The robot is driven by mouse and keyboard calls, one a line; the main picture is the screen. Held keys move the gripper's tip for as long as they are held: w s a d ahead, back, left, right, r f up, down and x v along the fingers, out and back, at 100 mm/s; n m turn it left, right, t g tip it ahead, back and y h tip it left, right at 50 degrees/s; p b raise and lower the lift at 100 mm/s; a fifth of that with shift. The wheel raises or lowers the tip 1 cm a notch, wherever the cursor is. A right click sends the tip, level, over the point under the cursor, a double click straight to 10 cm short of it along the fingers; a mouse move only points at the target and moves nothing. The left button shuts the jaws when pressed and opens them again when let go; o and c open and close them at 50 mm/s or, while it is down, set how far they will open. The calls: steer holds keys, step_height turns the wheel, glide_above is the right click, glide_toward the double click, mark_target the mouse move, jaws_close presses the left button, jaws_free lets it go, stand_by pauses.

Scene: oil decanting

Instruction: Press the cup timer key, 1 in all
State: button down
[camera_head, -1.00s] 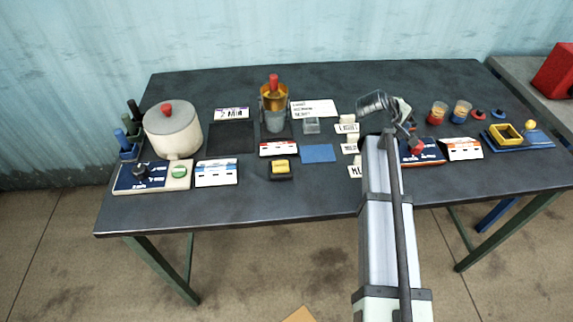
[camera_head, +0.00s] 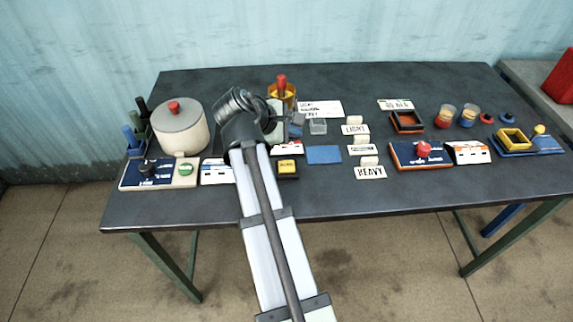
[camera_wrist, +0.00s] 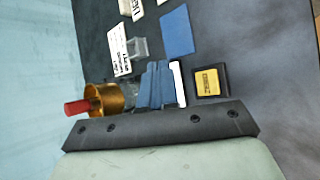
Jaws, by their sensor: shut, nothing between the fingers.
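A blue panel (camera_head: 405,162) with a red round key (camera_head: 424,149) lies at the right of the table. A second panel (camera_head: 132,176) with a black knob (camera_head: 148,168) and a green key (camera_head: 186,168) lies at the left, in front of the pot. I cannot read which key is labelled as the cup timer. My gripper (camera_head: 290,122) is over the middle-left of the table, near the golden cup (camera_head: 290,93), and away from both keys. In the wrist view my gripper's fingers (camera_wrist: 160,84) are shut and empty.
The cream pot (camera_head: 180,128) stands at left. A yellow-topped black block (camera_head: 287,167), a blue mat (camera_head: 324,155) and label cards such as HEAVY (camera_head: 370,172) lie around the middle. Two small cups (camera_head: 445,115) and a yellow frame (camera_head: 513,138) are at right.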

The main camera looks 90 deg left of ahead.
mark_target(284, 167)
steer(key=shift+s+d+r+n, duration=0.1)
steer(key=shift+s+d+n, duration=0.15)
steer(key=shift+s, duration=0.35)
steer(key=shift+s+d+r+n, duration=0.1)
steer(key=shift+s+d+n, duration=0.1)
steer(key=shift+s, duration=0.35)
steer(key=shift+f, duration=0.15)
steer(key=shift+f, duration=4.3)
steer(key=shift+f, duration=0.15)
steer(key=shift+f, duration=0.3)
steer(key=shift+f, duration=0.4)
steer(key=shift+r, duration=0.85)
